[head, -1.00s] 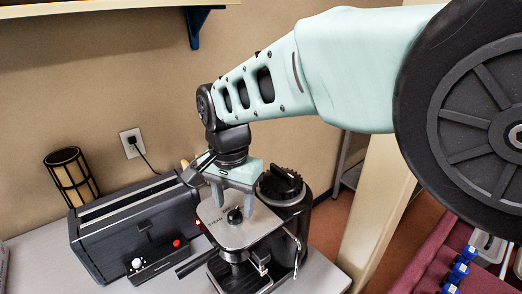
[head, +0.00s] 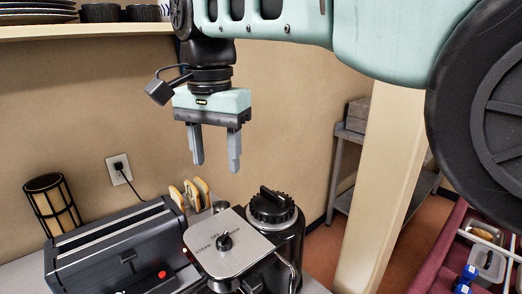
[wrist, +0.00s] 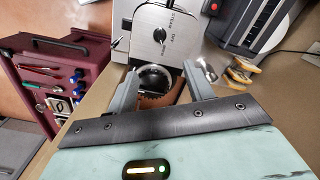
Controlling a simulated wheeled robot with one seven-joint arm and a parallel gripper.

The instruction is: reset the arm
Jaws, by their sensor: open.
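My gripper (head: 215,165) hangs in the air above the counter, pointing down, with its two grey fingers apart and nothing between them. In the head view it is above and behind the espresso machine (head: 215,262), clear of it. The machine has a silver top with a black knob and the word STEAM. In the wrist view my gripper (wrist: 163,90) shows open at the bottom, with the machine's silver top (wrist: 160,35) beyond the fingers.
A black grinder-like appliance (head: 272,215) stands beside the machine. A dark toaster (head: 115,250), bread slices (head: 190,195) and a slatted cylinder (head: 52,205) are at left. A shelf with dishes (head: 90,30) is above left. A cream post (head: 385,190) and a maroon cart (head: 455,235) are at right.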

